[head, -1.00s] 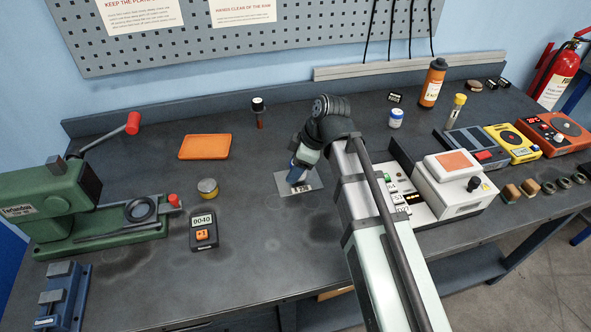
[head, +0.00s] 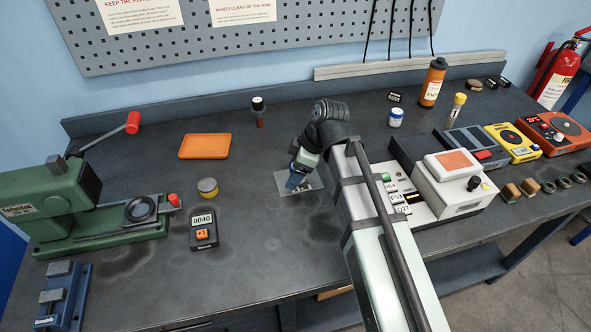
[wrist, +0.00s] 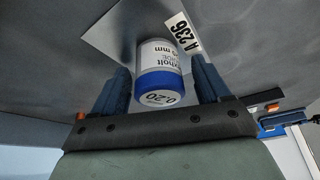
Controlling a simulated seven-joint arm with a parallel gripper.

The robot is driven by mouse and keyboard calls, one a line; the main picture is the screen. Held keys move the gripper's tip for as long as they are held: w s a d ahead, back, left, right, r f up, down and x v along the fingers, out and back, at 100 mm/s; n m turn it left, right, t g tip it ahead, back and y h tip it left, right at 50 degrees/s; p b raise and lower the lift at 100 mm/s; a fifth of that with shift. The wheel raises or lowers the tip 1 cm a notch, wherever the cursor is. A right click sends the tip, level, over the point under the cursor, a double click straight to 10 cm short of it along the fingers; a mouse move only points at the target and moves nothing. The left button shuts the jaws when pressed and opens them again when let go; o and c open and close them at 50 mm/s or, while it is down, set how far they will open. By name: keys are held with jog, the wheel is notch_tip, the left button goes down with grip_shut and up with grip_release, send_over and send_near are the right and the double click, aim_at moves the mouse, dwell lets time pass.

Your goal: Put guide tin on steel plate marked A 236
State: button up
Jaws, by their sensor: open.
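The guide tin (wrist: 158,62) is white with a blue lid reading 0.20. In the wrist view it appears to stand upright on the steel plate (wrist: 115,32), beside its A 236 label. My gripper (wrist: 162,88) is open, with one blue finger on each side of the tin and a gap showing at both sides. In the head view the steel plate (head: 284,179) lies mid-bench. My gripper (head: 294,182) is over it and hides the tin there.
A white machine (head: 452,185) is close to my arm's right.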

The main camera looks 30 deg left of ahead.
jog(key=shift+r, duration=0.1)
jog(key=v, duration=1.2)
